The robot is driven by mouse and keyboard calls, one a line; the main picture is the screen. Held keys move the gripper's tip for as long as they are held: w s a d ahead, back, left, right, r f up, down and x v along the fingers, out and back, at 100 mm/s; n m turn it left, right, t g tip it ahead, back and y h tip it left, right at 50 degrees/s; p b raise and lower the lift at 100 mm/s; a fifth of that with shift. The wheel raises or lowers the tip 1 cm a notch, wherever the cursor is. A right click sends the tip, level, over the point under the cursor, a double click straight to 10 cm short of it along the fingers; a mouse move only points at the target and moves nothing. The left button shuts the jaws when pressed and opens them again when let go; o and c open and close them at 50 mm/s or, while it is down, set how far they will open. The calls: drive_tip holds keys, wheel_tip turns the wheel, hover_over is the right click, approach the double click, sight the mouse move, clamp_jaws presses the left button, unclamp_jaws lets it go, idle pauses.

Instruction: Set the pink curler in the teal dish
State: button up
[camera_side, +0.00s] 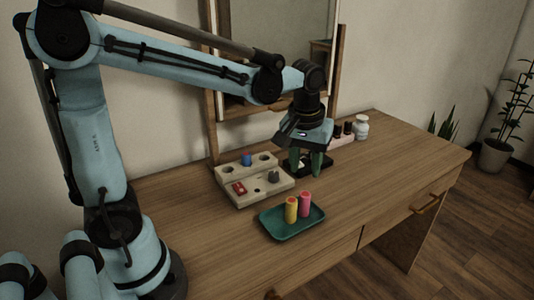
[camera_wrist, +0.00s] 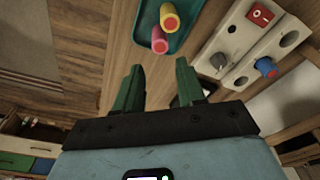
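The pink curler (camera_side: 304,204) stands upright in the teal dish (camera_side: 276,230), beside a yellow curler (camera_side: 291,209). The wrist view also shows the pink curler (camera_wrist: 168,14), the yellow curler (camera_wrist: 159,38) and the teal dish (camera_wrist: 190,24) at its top edge. My gripper (camera_side: 306,164) is above the table behind the dish, apart from both curlers. Its two green fingers are spread with nothing visible between them, as the wrist view of the gripper (camera_wrist: 159,82) also shows.
A black tray (camera_side: 322,168) is partly hidden under my gripper. Small bottles (camera_side: 361,127) stand behind right. The tabletop right of the dish is clear.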

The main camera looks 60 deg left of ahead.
drive_tip(key=s+m+t, duration=0.5)
drive_tip(key=s+m, duration=0.1)
drive_tip(key=s, duration=0.2)
drive_tip(key=shift+d+m+t+h, duration=0.3)
drive_tip(key=shift+d+t+h, duration=0.05)
drive_tip(key=shift+t+h, duration=0.05)
drive_tip(key=shift+r, duration=0.1)
idle(0.9)
